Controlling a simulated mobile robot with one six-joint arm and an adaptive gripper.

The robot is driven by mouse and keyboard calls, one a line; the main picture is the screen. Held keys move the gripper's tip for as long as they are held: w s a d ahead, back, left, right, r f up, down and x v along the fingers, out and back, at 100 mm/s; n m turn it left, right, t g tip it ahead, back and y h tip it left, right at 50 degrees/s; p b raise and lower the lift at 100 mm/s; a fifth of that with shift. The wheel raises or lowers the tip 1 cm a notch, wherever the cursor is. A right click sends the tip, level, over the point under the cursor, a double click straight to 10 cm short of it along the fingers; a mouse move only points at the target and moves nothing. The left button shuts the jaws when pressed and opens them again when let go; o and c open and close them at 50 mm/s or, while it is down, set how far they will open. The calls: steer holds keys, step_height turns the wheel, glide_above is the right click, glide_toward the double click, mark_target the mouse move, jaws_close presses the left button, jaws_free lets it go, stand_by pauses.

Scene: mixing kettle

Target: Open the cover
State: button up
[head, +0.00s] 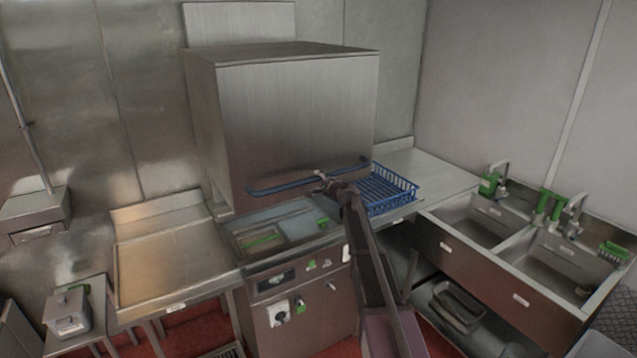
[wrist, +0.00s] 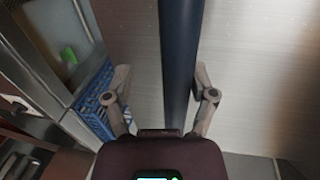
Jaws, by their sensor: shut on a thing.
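The cover (head: 290,120) is a large brushed-steel box hood above the dishwashing machine's base (head: 305,295). A gap shows between the cover's lower edge and the base, with green items in the open wash area. A blue handle bar (head: 285,188) runs across the cover's lower front. My gripper (head: 326,183) is at the bar, right of its middle. In the wrist view the bar (wrist: 180,50) passes between the two fingers of my gripper (wrist: 163,80), which is shut on it. The fingers' contact with the bar is not clear there.
A blue rack (head: 382,190) sits just right of the cover, by the steel counter. A double sink (head: 500,240) with green-handled taps is at the right. A steel side table (head: 170,265) is at the left.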

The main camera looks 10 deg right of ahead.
step_height(320, 180, down, 19)
steer(key=b, duration=1.8)
steer(key=shift+r, duration=0.1)
steer(key=shift+s, duration=0.15)
steer(key=p+v, duration=0.3)
steer(key=v, duration=1.2)
steer(key=shift+s+d, duration=0.15)
steer(key=shift+s, duration=0.1)
stand_by(1.7)
steer(key=shift+r, duration=0.1)
stand_by(0.4)
steer(key=s+a+f+n+g, duration=0.4)
steer(key=s+a+f+n, duration=0.1)
steer(key=s+a, duration=0.25)
steer(key=s+a+f+n+g, duration=0.5)
steer(key=s+a, duration=0.1)
steer(key=s, duration=0.3)
steer(key=s+f+n+g+h, duration=0.2)
steer(key=s+g, duration=0.1)
steer(key=s, duration=0.5)
steer(key=s+d+f+n+g+h, duration=0.1)
steer(key=s+f+n+g+h, duration=0.1)
steer(key=s, duration=0.7)
steer(key=shift+s+d+f+g+h, duration=0.25)
steer(key=shift+s+f+g+h, duration=0.15)
steer(key=shift+f+g, duration=0.1)
